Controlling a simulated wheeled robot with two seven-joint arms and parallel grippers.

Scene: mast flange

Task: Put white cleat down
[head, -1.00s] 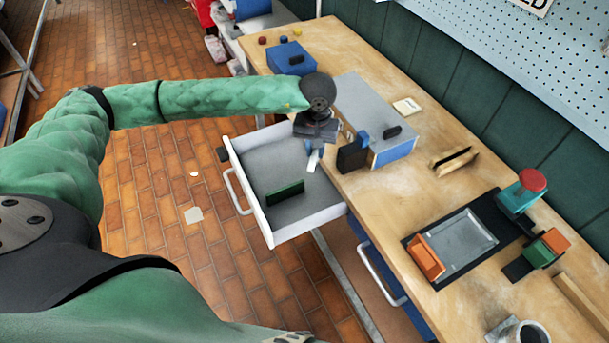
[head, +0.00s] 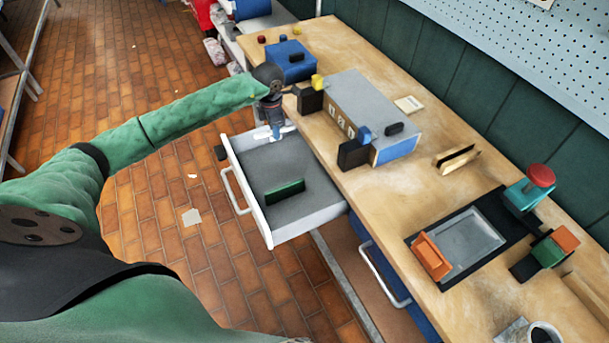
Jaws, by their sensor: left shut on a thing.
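My left gripper (head: 274,132) is over the back left part of the open drawer, beside the workbench edge. It is shut on the white cleat (head: 287,129), a small pale piece largely hidden by the fingers. I cannot tell whether the cleat touches the drawer floor. The open drawer (head: 296,233) has white walls and a grey floor, and a green block (head: 285,192) stands in it. My right gripper is not in view.
On the wooden bench (head: 355,205) a grey box with a blue end (head: 365,105) stands right of the drawer, with black blocks (head: 353,153) at its front. A blue box (head: 290,62) stands farther back.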

